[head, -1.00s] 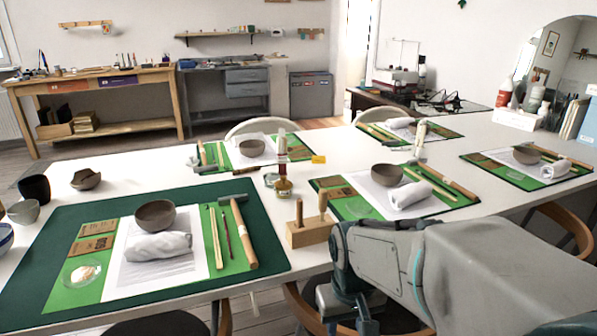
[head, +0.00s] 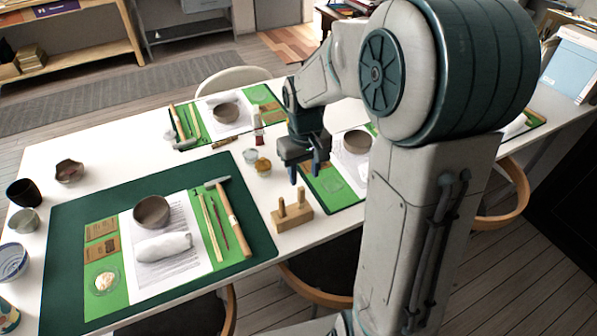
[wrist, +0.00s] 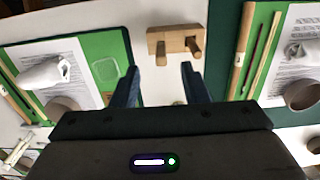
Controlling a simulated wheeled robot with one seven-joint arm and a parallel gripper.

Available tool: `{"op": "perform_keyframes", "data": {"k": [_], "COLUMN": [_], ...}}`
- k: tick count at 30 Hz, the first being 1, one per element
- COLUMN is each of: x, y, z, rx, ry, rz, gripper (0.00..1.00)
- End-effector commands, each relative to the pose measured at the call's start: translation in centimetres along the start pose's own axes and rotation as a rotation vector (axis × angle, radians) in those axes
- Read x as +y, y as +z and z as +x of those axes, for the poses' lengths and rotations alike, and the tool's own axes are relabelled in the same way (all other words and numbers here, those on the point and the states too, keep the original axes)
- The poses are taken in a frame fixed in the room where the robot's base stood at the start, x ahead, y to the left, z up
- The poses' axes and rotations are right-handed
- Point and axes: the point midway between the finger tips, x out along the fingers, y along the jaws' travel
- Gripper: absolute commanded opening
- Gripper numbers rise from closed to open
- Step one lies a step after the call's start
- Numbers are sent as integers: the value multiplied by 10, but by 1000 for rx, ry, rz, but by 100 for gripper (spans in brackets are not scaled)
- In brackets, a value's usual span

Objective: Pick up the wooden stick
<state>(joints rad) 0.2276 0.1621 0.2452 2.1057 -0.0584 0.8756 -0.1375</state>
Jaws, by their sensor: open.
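Pale thin wooden sticks (head: 210,228) lie side by side on the green sheet of the near place setting, left of a dark red thin tool (head: 222,222) and a wooden-handled hammer (head: 231,213). A pale stick of this setting also shows at the right of the wrist view (wrist: 266,55). Similar sticks lie at the other settings. My gripper (head: 305,172) is open and empty, above the table behind the wooden block with two pegs (head: 292,217). In the wrist view my fingers (wrist: 160,86) point toward that block (wrist: 174,40), apart from it.
Small jars (head: 257,162) stand behind the block.

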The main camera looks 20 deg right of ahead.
Motion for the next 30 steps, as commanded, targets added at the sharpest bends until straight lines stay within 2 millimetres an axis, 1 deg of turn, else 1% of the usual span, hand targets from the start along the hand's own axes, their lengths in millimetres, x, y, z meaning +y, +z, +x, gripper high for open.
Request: {"op": "perform_keyframes", "data": {"k": [1, 5, 7, 10, 15, 18, 21, 26, 30], "x": [1, 1, 1, 1, 1, 0, 1, 0, -2], "y": [-2, -6, -6, -6, -6, -6, -6, -6, -7], "z": [-10, -12, -8, 7, 42, 59, 69, 78, 95], "rx": [-2, -4, -6, -7, -8, -7, -5, -5, -7], "ry": [-3, -6, -7, -8, -8, -8, -7, -7, -8], "rz": [-2, -7, -8, -8, -8, -7, -8, -7, -9], "gripper": [41, 41, 41, 41, 41, 41, 41, 41, 41]}}
